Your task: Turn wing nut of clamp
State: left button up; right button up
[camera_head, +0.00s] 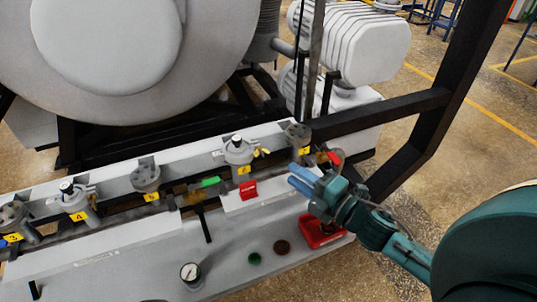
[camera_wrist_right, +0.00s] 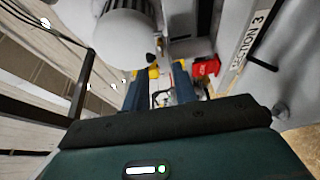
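A row of grey clamped fittings runs along the white bench. One clamped fitting (camera_head: 238,151) has a small yellow part (camera_head: 262,152) at its right side, which may be the wing nut; it is too small to be sure. My right gripper (camera_head: 292,177) has its two blue fingers apart, pointing left, to the right of and slightly below that fitting. In the right wrist view, the open fingers (camera_wrist_right: 160,80) have a small metal loop-like part (camera_wrist_right: 162,98) showing between them, with no clear contact. My left gripper is not in view.
A red-handled part (camera_head: 335,158) is close beside my right fingers. A black frame bar (camera_head: 390,115) runs behind the gripper. A gauge (camera_head: 190,273) sits at the front.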

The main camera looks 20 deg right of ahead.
aim_at(264, 155)
jog(key=p+x, duration=0.1)
jog(key=x, duration=0.8)
jog(key=shift+w+a+p, duration=0.1)
jog(key=shift+w+p, duration=0.1)
jog(key=shift+p, duration=0.1)
grip_shut()
